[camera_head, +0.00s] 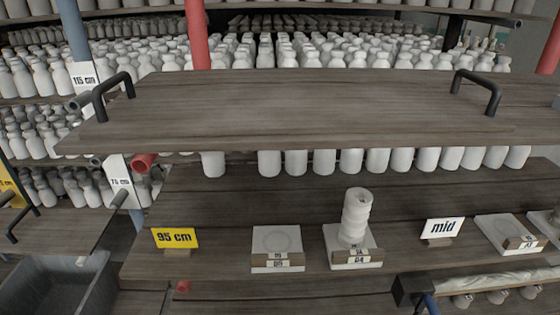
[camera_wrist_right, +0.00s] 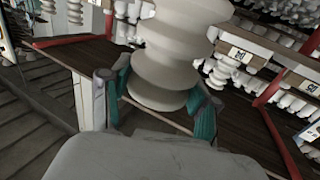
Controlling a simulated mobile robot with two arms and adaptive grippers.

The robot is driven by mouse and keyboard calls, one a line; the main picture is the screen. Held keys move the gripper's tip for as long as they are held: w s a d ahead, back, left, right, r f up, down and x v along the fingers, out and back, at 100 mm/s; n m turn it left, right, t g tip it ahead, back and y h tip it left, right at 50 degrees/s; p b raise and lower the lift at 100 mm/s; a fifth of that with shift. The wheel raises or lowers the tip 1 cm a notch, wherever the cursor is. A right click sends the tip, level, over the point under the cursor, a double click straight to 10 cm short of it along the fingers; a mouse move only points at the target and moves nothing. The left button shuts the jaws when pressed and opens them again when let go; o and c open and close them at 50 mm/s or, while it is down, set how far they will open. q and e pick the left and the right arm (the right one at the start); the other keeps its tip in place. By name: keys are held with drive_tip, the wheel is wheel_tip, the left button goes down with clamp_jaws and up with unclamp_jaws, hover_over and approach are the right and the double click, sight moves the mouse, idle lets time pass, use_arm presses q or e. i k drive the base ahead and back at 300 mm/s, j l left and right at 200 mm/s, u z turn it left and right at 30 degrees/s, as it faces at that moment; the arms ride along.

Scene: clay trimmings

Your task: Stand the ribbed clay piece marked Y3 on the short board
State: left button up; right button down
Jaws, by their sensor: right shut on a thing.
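A pale ribbed clay piece (camera_wrist_right: 168,62) fills the upper middle of the right wrist view. My right gripper (camera_wrist_right: 163,98) is shut on it, with teal pads on either side of its lower part. No Y3 mark shows on its visible side. Another ribbed clay piece (camera_head: 355,217) stands upright on a square slab (camera_head: 340,258) in the head view; its mark is too small to read. A wooden board (camera_head: 290,110) with two black handles lies across the head view; I cannot tell whether it is the short board. My left gripper is not in view.
The handled board is bare. An empty slab (camera_head: 277,243) sits left of the occupied one, between a yellow "95 cm" sign (camera_head: 174,238) and it. A "mid" sign (camera_head: 442,229) stands to the right. Several white bottles (camera_head: 320,52) crowd the back shelves. A grey bin (camera_head: 60,282) is lower left.

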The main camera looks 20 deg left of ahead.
sight(65, 229)
drive_tip(key=k+u, duration=0.25)
drive_tip(key=u, duration=0.15)
drive_tip(key=k+j+u, duration=0.15)
drive_tip(key=u, duration=0.2)
drive_tip(key=i+j+u, duration=0.15)
drive_tip(key=j+u, duration=0.25)
drive_tip(key=i+j+u, duration=0.5)
drive_tip(key=j+u, duration=0.25)
drive_tip(key=i+j, duration=0.3)
drive_tip(key=i, duration=0.15)
